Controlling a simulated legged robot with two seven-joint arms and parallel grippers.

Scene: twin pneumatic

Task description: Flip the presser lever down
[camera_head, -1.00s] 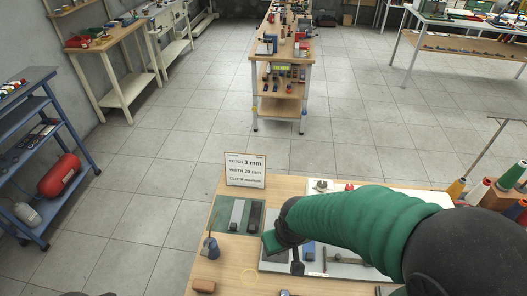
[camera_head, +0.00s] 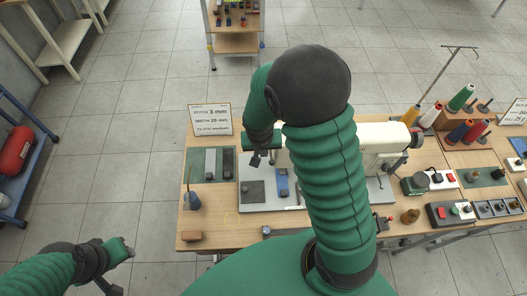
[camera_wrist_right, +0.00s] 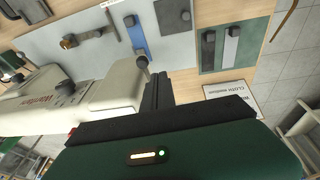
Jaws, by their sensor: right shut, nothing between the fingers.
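The cream sewing machine (camera_head: 388,137) stands on the wooden table, its middle hidden behind my right arm in the head view. In the right wrist view its head (camera_wrist_right: 108,97) is close, with a small lever ending in a dark round knob (camera_wrist_right: 142,62) at its end. My right gripper (camera_head: 262,158) is shut and empty. Its dark fingers (camera_wrist_right: 156,88) are right beside the knob in the right wrist view; I cannot tell whether they touch. My left gripper (camera_head: 114,288) is low at the left, away from the table, partly cut off by the frame edge.
A sign (camera_head: 210,120) stands at the table's back left, beside a green mat (camera_head: 219,176) with grey and dark bars. A blue piece (camera_wrist_right: 136,37) lies on the machine's pale base plate. Thread cones (camera_head: 461,97) and a button box (camera_head: 450,212) occupy the right.

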